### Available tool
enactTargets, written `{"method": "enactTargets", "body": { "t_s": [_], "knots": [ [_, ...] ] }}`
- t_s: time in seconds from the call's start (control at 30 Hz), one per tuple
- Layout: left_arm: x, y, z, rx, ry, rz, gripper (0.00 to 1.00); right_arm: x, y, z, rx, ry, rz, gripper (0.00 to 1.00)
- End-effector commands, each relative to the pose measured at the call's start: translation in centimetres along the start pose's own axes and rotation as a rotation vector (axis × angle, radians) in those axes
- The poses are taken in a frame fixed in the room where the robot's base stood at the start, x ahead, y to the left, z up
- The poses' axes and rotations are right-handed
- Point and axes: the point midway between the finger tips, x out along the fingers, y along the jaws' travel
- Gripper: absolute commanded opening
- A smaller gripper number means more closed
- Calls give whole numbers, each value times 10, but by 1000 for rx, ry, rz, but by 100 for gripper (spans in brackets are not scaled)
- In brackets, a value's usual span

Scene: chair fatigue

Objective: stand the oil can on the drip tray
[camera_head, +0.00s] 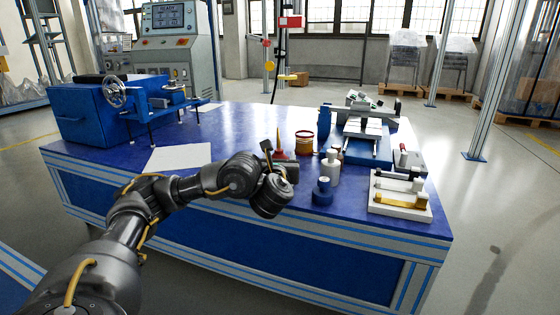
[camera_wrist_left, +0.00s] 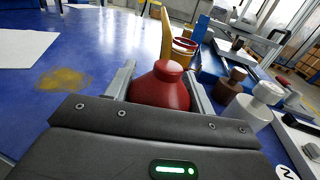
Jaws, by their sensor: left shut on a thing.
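The red oil can (camera_wrist_left: 162,88) sits between the two fingers of my left gripper (camera_wrist_left: 160,80) in the left wrist view, with its rounded top facing the camera. Its lower part is hidden by the gripper body. In the head view the red can (camera_head: 280,154) shows just behind my left gripper (camera_head: 284,168), near the table's middle; its contact with the table is hidden. My left gripper is shut on it. I cannot surely tell which thing is the drip tray; a low blue tray-like base (camera_head: 352,156) stands to the right. My right gripper is not in view.
A white fixture (camera_head: 400,196) is at the right edge. A paper sheet (camera_head: 180,157) and a yellowish stain (camera_wrist_left: 62,78) lie left.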

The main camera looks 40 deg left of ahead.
Motion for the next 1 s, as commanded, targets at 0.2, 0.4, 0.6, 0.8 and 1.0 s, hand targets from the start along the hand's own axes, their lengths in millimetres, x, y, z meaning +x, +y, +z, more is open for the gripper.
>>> {"method": "enactTargets", "body": {
  "t_s": [0.2,0.4,0.6,0.8,1.0],
  "knots": [
    [0,0,-3,0,0,0,68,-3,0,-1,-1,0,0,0],
    [0,0,-3,0,0,0,76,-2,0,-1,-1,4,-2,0],
    [0,0,1,0,0,0,76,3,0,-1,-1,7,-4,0],
    [-20,-1,6,3,3,-3,76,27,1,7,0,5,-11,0],
    [-64,-2,6,2,6,-7,76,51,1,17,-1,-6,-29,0]
  ]
}}
